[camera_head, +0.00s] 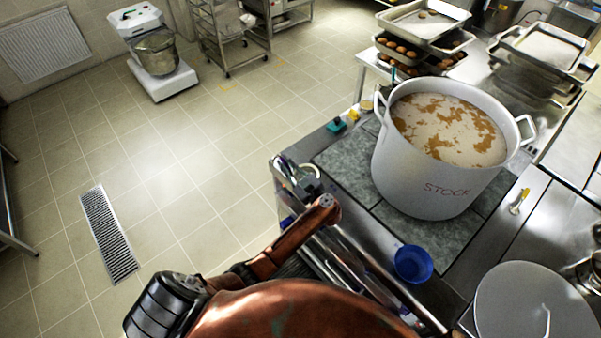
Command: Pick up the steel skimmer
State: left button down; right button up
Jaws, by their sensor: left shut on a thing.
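My left arm crosses the bottom of the view. Its gripper (297,178) is small, at the near left corner of the cooking counter, beyond the end of my copper-coloured forearm. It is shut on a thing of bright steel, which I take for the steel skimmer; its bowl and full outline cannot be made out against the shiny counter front. A large grey-white stockpot (425,178) marked STOCK stands right of the gripper, apart from it. It holds pale liquid with brown foam patches. My right gripper is not in view.
A blue bowl (413,264) sits at the counter's front, near a round lid (535,305). A small teal object (336,125) lies left of the pot. Stacked trays (425,20) stand behind. Open tiled floor with a drain grate (108,235) lies left.

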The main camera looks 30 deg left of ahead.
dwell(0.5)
pick_arm(q)
notch_tip(320, 180, up, 10)
jog(key=shift+r+p, duration=0.1)
jog(key=shift+p, duration=0.2)
dwell(0.6)
